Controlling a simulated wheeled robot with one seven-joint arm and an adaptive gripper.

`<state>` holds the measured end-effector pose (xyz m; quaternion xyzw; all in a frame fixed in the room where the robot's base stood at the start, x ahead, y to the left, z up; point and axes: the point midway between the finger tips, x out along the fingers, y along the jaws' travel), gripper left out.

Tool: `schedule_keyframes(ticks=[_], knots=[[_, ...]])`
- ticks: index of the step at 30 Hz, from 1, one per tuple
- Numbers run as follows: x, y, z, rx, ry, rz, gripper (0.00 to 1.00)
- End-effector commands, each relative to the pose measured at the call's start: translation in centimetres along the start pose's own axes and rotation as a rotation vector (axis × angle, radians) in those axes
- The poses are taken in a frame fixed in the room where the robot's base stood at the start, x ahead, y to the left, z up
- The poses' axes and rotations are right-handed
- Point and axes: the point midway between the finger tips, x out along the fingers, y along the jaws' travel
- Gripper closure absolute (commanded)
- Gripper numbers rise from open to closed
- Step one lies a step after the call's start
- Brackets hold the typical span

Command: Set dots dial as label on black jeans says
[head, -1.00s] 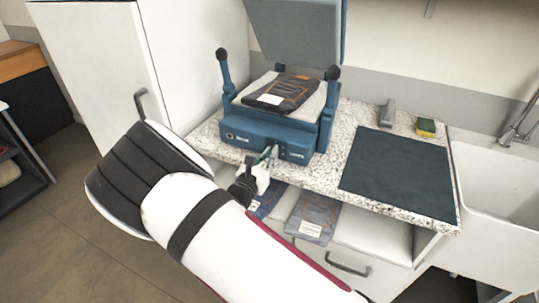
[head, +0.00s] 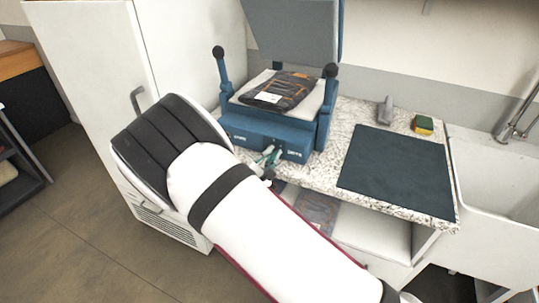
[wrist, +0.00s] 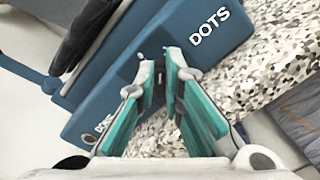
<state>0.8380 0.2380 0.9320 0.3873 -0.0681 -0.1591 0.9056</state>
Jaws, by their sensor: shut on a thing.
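The blue press (head: 250,133) stands on the speckled counter. Folded black jeans (head: 296,89) with orange stitching lie on its pad, with a small white label (head: 267,97) too small to read. My gripper (head: 271,153) is at the press's front panel, beside the white lettering on its right part. In the wrist view my gripper's teal fingers (wrist: 162,68) are shut at the panel, near the lettering "DOTS" (wrist: 221,27). The dots dial is hidden between the fingertips, so its setting cannot be read.
A dark mat (head: 396,170), a grey object (head: 385,109) and a sponge (head: 423,125) lie on the counter, right of the press. Other folded jeans (head: 318,210) lie on the shelf below. A sink (head: 500,170) is at the right and a white cabinet (head: 85,75) at the left.

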Motion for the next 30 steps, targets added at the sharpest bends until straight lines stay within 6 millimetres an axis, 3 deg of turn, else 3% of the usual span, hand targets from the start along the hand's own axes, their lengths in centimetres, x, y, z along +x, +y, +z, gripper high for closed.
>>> schedule_keyframes(ticks=[12, 30], knots=[[0.11, -0.3, 0.03, 0.206, -0.002, 0.0, 1.0], [0.1, -0.35, 0.03, 0.24, -0.002, 0.0, 1.0]])
